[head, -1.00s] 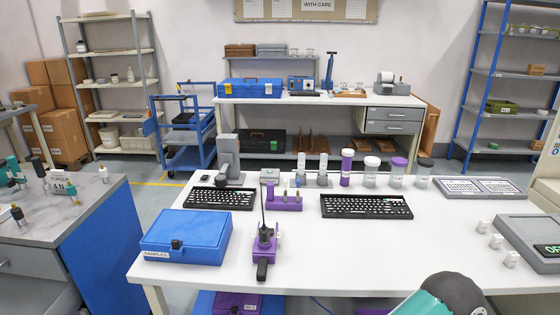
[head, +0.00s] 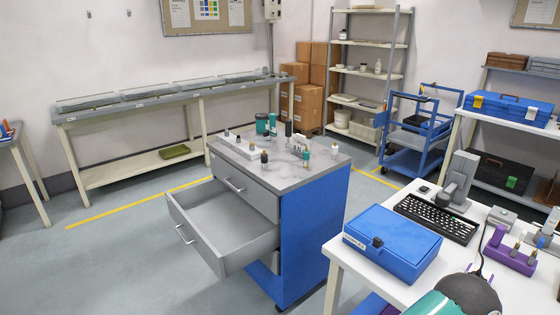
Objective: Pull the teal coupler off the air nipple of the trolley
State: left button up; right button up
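A blue and grey drawer cabinet (head: 311,222) stands in the middle of the head view, its lower drawer (head: 232,235) pulled out and empty. On its grey top are a teal cup (head: 262,124), a small teal-topped piece (head: 334,150) and several small dark or pale fittings. A blue trolley (head: 404,140) stands at the back right. I cannot tell which small piece is the coupler, and no air nipple can be made out. Neither gripper shows; only a teal and black part of my own arm is at the bottom right edge.
A white table (head: 341,248) at the right bears a blue case (head: 393,243), a black keyboard (head: 437,218) and a purple block (head: 509,252). A long bench (head: 130,112) runs along the back left wall. Open grey floor (head: 110,265) lies at the left.

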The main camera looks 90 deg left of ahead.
aim_at(232, 232)
jog(key=z, duration=0.6)
jog(key=i, duration=0.15)
jog(key=u, duration=2.15)
jog(key=i, duration=0.3)
jog(key=u, duration=1.75)
jog(key=k, duration=0.65)
jog(key=u, duration=0.45)
jog(key=i, duration=1.6)
jog(key=z, duration=0.5)
